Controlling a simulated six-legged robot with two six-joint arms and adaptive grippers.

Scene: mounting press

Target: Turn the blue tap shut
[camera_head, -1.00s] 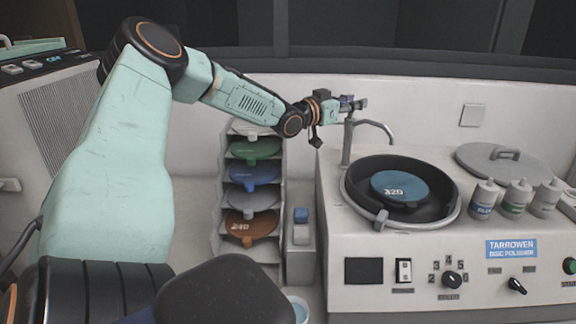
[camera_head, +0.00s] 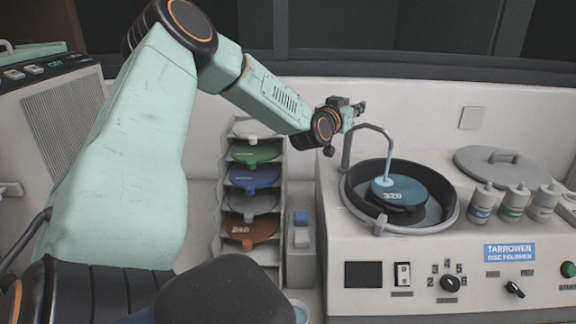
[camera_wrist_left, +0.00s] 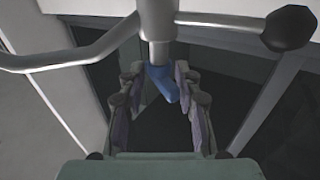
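The blue tap (camera_wrist_left: 163,84) shows in the left wrist view as a short blue lever at the end of a grey metal stem. My left gripper (camera_wrist_left: 159,72) is open, with one finger on each side of the lever and gaps visible between. In the head view my left gripper (camera_head: 357,107) is by the top of the grey spout pipe (camera_head: 376,128), and the blue lever cannot be made out there. A pale blue stream (camera_head: 388,168) runs from the spout onto the blue disc (camera_head: 408,187). My right gripper is not in view.
The spout stands over a round black bowl (camera_head: 366,207) on the white polisher (camera_head: 420,258). A grey lid (camera_head: 500,165) and several bottles (camera_head: 514,202) are at the right. A rack of coloured discs (camera_head: 254,175) stands at the left. In the wrist view a black ball knob (camera_wrist_left: 289,28) ends a bar.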

